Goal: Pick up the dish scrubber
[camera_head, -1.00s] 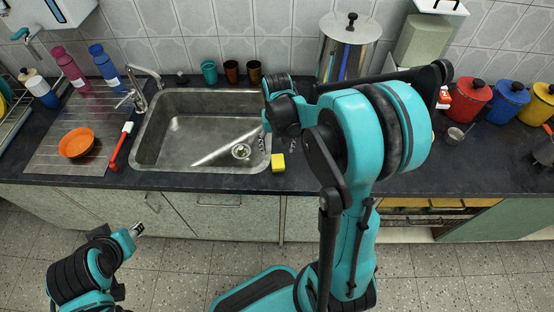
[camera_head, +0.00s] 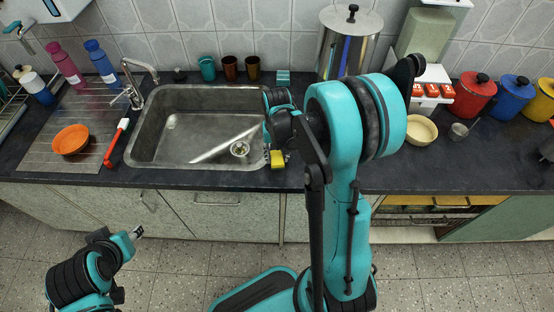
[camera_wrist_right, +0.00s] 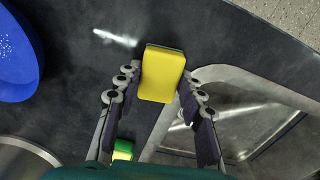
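The dish scrubber appears to be the yellow sponge (camera_head: 278,160) on the dark counter at the front right corner of the sink. In the right wrist view the yellow sponge (camera_wrist_right: 161,75) lies between the fingertips of my right gripper (camera_wrist_right: 161,88). The fingers are spread on both sides of it, with narrow gaps, and look open. In the head view my right gripper (camera_head: 275,153) is at the sponge and partly covers it. My left gripper (camera_head: 137,232) is low at the left, away from the counter; its finger opening is too small to judge.
The steel sink (camera_head: 200,125) lies left of the sponge. A blue round object (camera_wrist_right: 15,50) and a green-yellow block (camera_wrist_right: 123,149) show in the wrist view. A red-handled brush (camera_head: 116,143) and orange bowl (camera_head: 71,139) are left of the sink. Three cups (camera_head: 230,68) stand behind it.

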